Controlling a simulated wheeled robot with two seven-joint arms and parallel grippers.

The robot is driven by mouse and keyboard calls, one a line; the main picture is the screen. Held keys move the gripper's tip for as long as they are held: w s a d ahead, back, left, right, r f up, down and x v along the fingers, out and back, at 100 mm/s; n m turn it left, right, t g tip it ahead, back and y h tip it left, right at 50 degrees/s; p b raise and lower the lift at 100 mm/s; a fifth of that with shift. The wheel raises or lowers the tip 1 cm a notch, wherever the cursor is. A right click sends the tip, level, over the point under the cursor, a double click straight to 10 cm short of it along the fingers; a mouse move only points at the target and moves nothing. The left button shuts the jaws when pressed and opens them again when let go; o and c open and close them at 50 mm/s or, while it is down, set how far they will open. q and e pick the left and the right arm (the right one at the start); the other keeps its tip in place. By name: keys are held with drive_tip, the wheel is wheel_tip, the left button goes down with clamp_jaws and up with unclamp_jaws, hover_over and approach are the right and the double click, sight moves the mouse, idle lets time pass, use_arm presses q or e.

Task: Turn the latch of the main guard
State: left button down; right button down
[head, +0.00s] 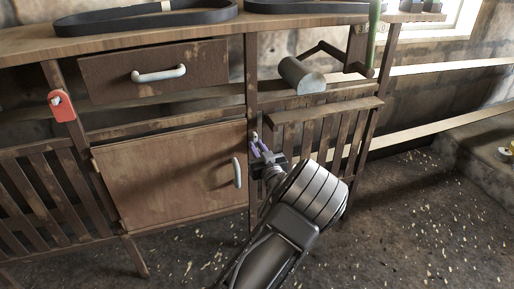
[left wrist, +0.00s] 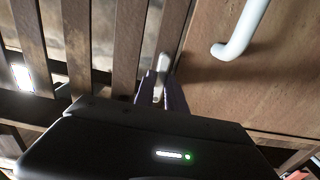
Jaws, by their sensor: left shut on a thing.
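The latch (head: 254,136) is a small light-metal piece on the dark post just right of the closed wooden door (head: 160,180); I take this door to be the main guard. My left gripper (head: 258,144) reaches up to the post, its purple fingers shut on the latch. In the left wrist view the latch (left wrist: 161,72) stands up between the purple fingers (left wrist: 158,95), slightly tilted, close to the door's edge. The fingers partly hide its lower end. The door's pale handle (head: 237,172) is left of the gripper. My right gripper is not in view.
A drawer (head: 155,72) with a pale handle is above the door. A red tag-like piece (head: 61,105) is on the left post. A grey cylinder (head: 301,75) sticks out at upper right. Black belts (head: 145,17) lie on the bench top.

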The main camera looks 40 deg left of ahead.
use_arm(q)
drive_tip(key=shift+n, duration=0.3)
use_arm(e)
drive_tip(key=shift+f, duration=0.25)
use_arm(q)
drive_tip(key=n+b, duration=1.7)
drive_tip(key=b, duration=0.2)
drive_tip(key=shift+f, duration=0.1)
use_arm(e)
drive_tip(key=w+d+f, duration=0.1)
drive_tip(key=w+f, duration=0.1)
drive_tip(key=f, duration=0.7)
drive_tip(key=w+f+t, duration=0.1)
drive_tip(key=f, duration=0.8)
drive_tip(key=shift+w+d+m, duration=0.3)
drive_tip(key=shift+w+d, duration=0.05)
use_arm(q)
drive_tip(key=shift+n, duration=0.3)
drive_tip(key=c, duration=1.4)
unclamp_jaws()
